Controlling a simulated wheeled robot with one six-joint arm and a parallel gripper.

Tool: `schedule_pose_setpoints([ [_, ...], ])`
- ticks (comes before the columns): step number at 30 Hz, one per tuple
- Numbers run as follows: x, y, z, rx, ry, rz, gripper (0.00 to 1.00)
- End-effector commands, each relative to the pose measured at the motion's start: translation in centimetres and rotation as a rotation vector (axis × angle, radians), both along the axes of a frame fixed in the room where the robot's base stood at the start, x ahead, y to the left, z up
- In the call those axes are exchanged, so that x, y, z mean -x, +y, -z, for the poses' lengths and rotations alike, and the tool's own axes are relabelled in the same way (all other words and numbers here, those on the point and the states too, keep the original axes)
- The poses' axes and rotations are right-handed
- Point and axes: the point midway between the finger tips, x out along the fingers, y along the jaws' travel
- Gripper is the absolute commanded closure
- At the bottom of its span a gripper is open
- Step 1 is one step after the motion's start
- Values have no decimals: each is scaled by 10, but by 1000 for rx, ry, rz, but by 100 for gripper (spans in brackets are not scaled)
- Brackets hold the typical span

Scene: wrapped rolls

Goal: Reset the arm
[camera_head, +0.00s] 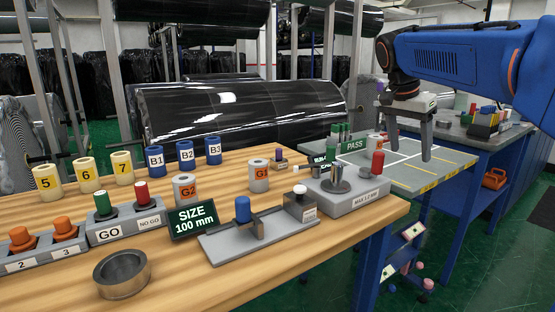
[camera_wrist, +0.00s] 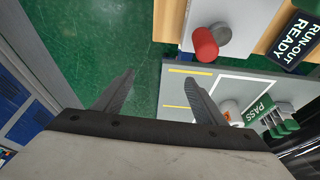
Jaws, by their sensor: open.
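My gripper (camera_head: 411,152) hangs from my blue arm at the upper right, pointing down. Its two fingers are spread apart with nothing between them. In the head view it appears over the grey board with the PASS sign (camera_head: 355,145), right of the wooden bench. In the wrist view my gripper (camera_wrist: 161,76) shows open fingers, with green floor between and beyond the tips. The height above the board is hard to judge.
The wooden bench (camera_head: 225,276) carries a SIZE 100 mm sign (camera_head: 193,219), a metal ring (camera_head: 122,274), blue and yellow numbered cylinders, and gauge fixtures. A red-topped post (camera_head: 377,163) stands near my gripper. A blue-legged table (camera_head: 470,141) with small parts is behind. Green floor is open at right.

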Motion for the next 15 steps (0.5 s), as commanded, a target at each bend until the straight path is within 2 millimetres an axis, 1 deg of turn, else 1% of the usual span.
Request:
schedule_pose_setpoints([
  [1,8,1,2,-3,2,-20,35],
  [5,27,3,12,-9,9,-89,35],
  [8,46,6,23,-17,14,-157,35],
  [11,72,10,38,-25,18,-247,35],
  [15,113,17,66,-32,22,-389,35],
])
